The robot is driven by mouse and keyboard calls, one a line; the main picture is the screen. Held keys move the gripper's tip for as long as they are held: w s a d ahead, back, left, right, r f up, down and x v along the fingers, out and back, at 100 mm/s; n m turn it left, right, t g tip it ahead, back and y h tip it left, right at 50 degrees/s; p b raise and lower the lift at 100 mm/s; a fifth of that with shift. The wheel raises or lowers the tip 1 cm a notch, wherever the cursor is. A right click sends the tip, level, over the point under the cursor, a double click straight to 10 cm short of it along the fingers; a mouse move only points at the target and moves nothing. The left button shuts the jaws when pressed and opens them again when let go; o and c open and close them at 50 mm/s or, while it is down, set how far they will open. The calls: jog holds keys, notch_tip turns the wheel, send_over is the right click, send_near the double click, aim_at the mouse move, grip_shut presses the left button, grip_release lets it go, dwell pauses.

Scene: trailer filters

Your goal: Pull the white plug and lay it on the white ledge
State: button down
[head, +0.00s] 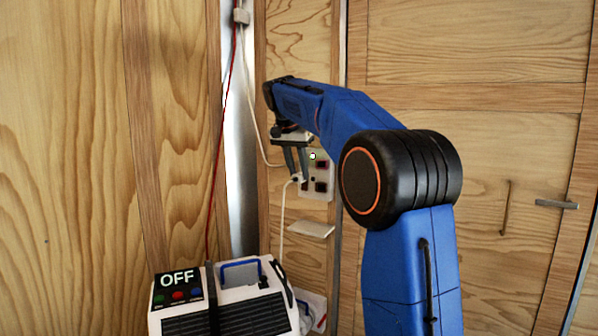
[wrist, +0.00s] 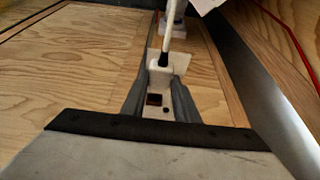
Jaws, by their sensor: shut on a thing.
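The white plug (head: 297,179) is at the left side of a white socket panel (head: 316,192) on the wooden wall, with its white cable hanging down. My gripper (head: 296,172) is shut on it, pointing down at the panel's left edge. In the wrist view the plug (wrist: 159,75) sits between the fingertips (wrist: 160,84), with its cable leading away. I cannot tell whether the plug is still seated in a socket. The white ledge (head: 311,229) is on the wall below the panel and looks bare.
A white and black unit (head: 224,304) with an OFF display stands at the lower left. A red cable (head: 219,150) and a white cable (head: 254,120) run down by a metal strip (head: 239,150). A door handle (head: 556,204) is at the right.

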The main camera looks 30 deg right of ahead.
jog(key=shift+a, duration=0.1)
jog(key=shift+s+a+f, duration=0.1)
jog(key=shift+s+a, duration=0.45)
jog(key=shift+a, duration=0.25)
jog(key=shift+s+a+f, duration=0.1)
jog(key=shift+s+a, duration=0.45)
jog(key=shift+a, duration=0.2)
